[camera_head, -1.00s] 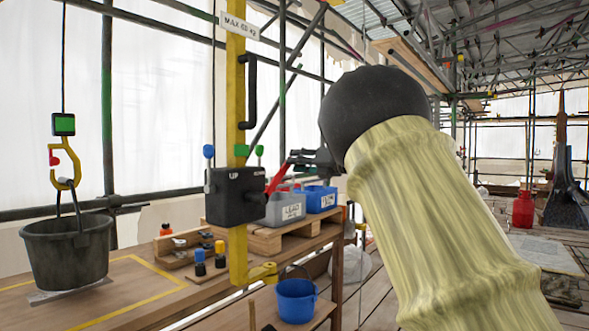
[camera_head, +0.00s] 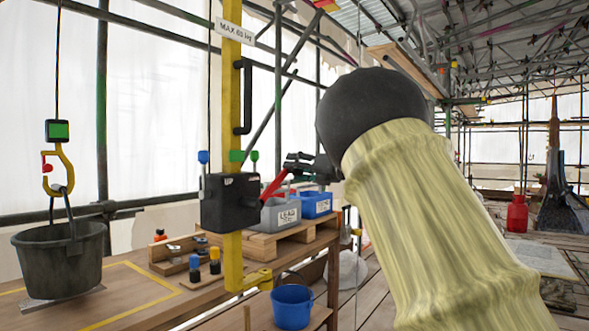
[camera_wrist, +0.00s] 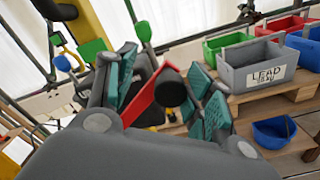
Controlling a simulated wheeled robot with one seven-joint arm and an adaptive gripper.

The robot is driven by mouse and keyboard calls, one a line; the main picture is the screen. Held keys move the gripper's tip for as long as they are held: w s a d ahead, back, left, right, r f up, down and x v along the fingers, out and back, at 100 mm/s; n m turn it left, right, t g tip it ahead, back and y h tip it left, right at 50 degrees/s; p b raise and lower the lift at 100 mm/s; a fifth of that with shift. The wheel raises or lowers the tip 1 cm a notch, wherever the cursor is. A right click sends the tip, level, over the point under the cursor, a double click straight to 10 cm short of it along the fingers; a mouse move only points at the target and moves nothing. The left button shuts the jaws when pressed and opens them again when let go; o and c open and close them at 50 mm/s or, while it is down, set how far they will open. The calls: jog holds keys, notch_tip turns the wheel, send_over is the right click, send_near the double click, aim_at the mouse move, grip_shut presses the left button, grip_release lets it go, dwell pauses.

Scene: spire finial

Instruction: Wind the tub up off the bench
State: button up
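The black tub (camera_head: 58,262) hangs by its handle from a yellow hook (camera_head: 66,170) below a green-faced load display (camera_head: 58,130), at left. Its base is at the grey plate on the bench (camera_head: 135,292); whether it touches cannot be told. The black winch box (camera_head: 229,202), marked UP, is fixed to a yellow post (camera_head: 232,110). A red crank (camera_head: 273,187) slants up from it to my gripper (camera_head: 308,168). In the wrist view, my gripper (camera_wrist: 165,88) has its teal-padded fingers apart on either side of the crank's black knob (camera_wrist: 171,86), with the red crank arm (camera_wrist: 146,100) behind.
Grey "LEAD" (camera_head: 280,214) and blue (camera_head: 316,203) bins stand on a pallet behind the winch. A blue bucket (camera_head: 292,306) sits on a lower shelf. Small blue- and yellow-topped bottles (camera_head: 214,262) stand left of the post. A black handle (camera_head: 242,97) is fixed to the post.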

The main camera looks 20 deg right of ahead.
jog(key=v, duration=1)
jog(key=shift+s+d, duration=0.3)
